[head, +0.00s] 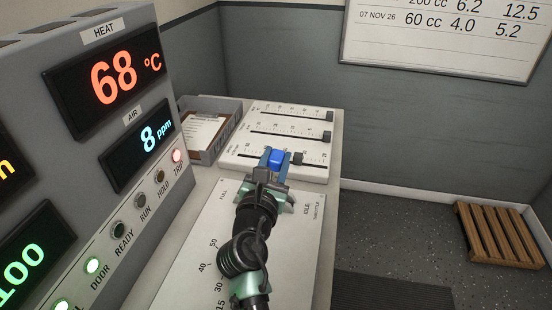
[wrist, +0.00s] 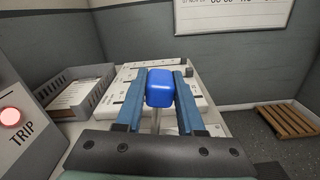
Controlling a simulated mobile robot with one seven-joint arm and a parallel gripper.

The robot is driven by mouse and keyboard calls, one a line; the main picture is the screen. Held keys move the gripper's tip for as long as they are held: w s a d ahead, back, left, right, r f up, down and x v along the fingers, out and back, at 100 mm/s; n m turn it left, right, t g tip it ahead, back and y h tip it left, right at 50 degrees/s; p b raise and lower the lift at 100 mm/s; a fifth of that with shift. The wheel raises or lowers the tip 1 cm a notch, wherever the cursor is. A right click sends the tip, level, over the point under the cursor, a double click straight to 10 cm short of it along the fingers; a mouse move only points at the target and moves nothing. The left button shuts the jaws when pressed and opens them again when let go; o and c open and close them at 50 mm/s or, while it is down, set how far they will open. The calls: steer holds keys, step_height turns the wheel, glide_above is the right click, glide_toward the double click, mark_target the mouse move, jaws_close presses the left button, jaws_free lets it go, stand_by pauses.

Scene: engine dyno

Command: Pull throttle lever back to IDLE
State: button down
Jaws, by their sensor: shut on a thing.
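The throttle lever has a blue knob (head: 277,157), which also shows in the wrist view (wrist: 160,86) on a thin pale stem (wrist: 156,119). My gripper (head: 279,160) is shut on the knob, with one blue finger on each side of it in the wrist view (wrist: 160,78). The throttle panel (head: 293,240) is pale, with FULL marked at its left, IDLE at its right and a number scale at its left. My arm hides the middle of this panel and the foot of the lever.
Behind the lever is a white panel with several sliders (head: 260,124). A grey tray (head: 228,128) with a paper sheet stands left of it. The grey display console (head: 110,160) rises on the left. A wooden pallet (head: 500,232) lies on the floor at right.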

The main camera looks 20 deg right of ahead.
steer(key=shift+s+d, duration=0.1)
steer(key=s+d+f+m+p, duration=0.1)
steer(key=s+d+f+m, duration=0.2)
steer(key=d+m, duration=0.1)
steer(key=shift+s+d+m, duration=0.15)
steer(key=shift+d+m, duration=0.25)
steer(key=shift+m, duration=0.1)
steer(key=c, duration=0.5)
jaws_free()
steer(key=shift+d, duration=0.1)
steer(key=shift+r, duration=0.1)
steer(key=shift+s, duration=0.1)
steer(key=v, duration=1.3)
